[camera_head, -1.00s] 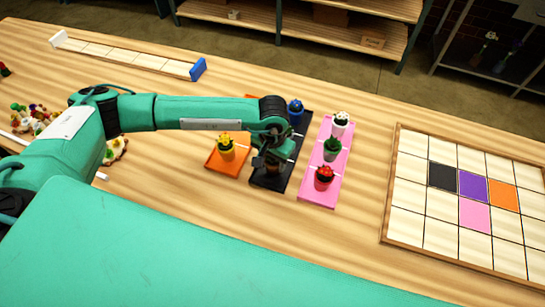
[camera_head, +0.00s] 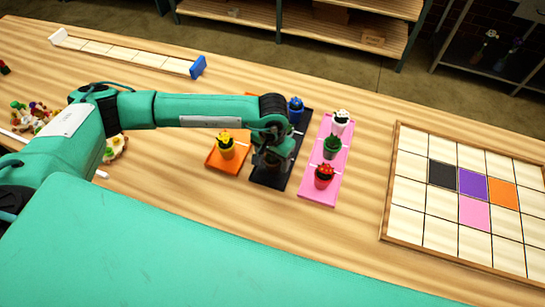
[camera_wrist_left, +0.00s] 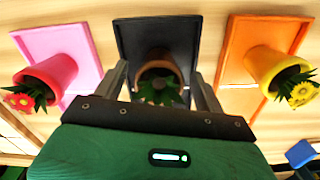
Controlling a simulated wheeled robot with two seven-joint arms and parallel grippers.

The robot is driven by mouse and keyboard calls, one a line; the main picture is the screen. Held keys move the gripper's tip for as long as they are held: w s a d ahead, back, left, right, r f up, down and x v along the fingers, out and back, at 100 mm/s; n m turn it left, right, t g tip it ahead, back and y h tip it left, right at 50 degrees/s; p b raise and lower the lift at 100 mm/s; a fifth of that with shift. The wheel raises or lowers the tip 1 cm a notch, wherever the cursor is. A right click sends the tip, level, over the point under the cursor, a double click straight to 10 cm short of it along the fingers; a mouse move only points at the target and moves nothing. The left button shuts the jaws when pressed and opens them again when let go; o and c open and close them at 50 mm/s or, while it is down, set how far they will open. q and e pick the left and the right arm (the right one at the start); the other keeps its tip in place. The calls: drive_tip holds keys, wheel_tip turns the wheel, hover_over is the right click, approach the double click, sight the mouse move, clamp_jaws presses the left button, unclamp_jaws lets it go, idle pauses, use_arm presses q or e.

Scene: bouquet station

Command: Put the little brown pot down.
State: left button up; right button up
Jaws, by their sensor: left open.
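The little brown pot (camera_wrist_left: 172,68) with a dark green plant stands on the black tray (camera_wrist_left: 128,35) in the left wrist view. My left gripper (camera_wrist_left: 160,78) is open, with one finger on each side of the pot. In the head view my left gripper (camera_head: 268,162) is over the near part of the black tray (camera_head: 294,165) and hides most of the pot. I cannot tell whether the fingers touch the pot. My right gripper is not in view.
An orange tray (camera_head: 213,163) with a yellow pot (camera_head: 227,150) is close on the left. A pink tray (camera_head: 318,196) with red, green and white pots is close on the right. A blue pot (camera_head: 295,108) stands behind. A tiled board (camera_head: 387,215) lies further right.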

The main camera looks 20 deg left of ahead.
use_arm(q)
wheel_tip(320, 180, up, 11)
drive_tip(key=b, duration=0.4)
drive_tip(key=shift+r, duration=0.35)
drive_tip(key=shift+f, duration=0.1)
